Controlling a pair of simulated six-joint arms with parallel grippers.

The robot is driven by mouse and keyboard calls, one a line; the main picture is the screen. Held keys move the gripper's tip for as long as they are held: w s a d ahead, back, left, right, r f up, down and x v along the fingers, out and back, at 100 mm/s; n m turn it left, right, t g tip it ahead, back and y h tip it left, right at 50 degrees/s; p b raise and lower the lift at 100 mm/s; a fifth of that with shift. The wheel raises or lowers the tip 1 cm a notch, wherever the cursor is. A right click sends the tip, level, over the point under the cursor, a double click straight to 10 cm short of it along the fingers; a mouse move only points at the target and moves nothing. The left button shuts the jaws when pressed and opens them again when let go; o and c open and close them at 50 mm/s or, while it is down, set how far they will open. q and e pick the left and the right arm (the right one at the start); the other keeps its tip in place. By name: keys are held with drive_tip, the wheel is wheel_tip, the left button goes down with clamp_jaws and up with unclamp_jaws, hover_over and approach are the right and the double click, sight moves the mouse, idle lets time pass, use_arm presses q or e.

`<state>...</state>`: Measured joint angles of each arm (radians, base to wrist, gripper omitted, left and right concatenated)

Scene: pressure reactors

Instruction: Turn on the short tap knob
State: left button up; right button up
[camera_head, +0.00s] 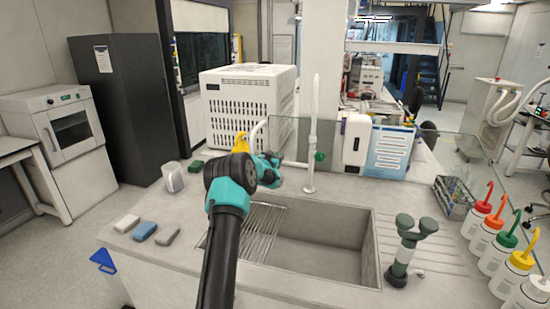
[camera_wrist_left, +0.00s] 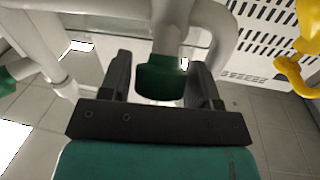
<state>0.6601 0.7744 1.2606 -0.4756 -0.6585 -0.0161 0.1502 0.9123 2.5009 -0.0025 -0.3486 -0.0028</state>
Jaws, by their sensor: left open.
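My left gripper (camera_head: 273,163) is at the back edge of the sink, in front of the short tap. In the left wrist view its two dark fingers (camera_wrist_left: 162,80) are open, one on each side of a green knob (camera_wrist_left: 163,78) under a white pipe (camera_wrist_left: 172,30). A small gap seems to show on each side of the knob. In the head view my gripper hides this knob, and only the curved white pipe of the short tap (camera_head: 257,130) shows behind it. The tall white tap (camera_head: 312,130) with its own green knob (camera_head: 319,156) stands to the right. My right gripper is not in view.
A yellow fitting (camera_head: 241,143) stands just left of the gripper; it also shows in the left wrist view (camera_wrist_left: 298,50). A glass panel (camera_head: 285,132) rises behind. The sink (camera_head: 335,255) with a wire rack (camera_head: 262,232) lies in front. Coloured-cap bottles (camera_head: 505,255) stand right.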

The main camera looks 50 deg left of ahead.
use_arm(q)
drive_tip(key=shift+c, duration=0.2)
drive_tip(key=c, duration=0.6)
drive_tip(key=shift+n+y, duration=0.4)
drive_tip(key=shift+n, duration=0.1)
drive_tip(key=shift+n+g+y, duration=1.3)
drive_tip(key=shift+n+y, duration=0.5)
drive_tip(key=shift+n, duration=0.6)
drive_tip(key=shift+n+g+y, duration=0.85)
drive_tip(key=shift+n+g, duration=0.6)
drive_tip(key=shift+n, duration=0.4)
drive_tip(key=shift+n+g+y, duration=0.85)
drive_tip(key=shift+n+g, duration=0.6)
drive_tip(key=shift+n, duration=0.4)
drive_tip(key=shift+s, duration=0.1)
drive_tip(key=o, duration=0.6)
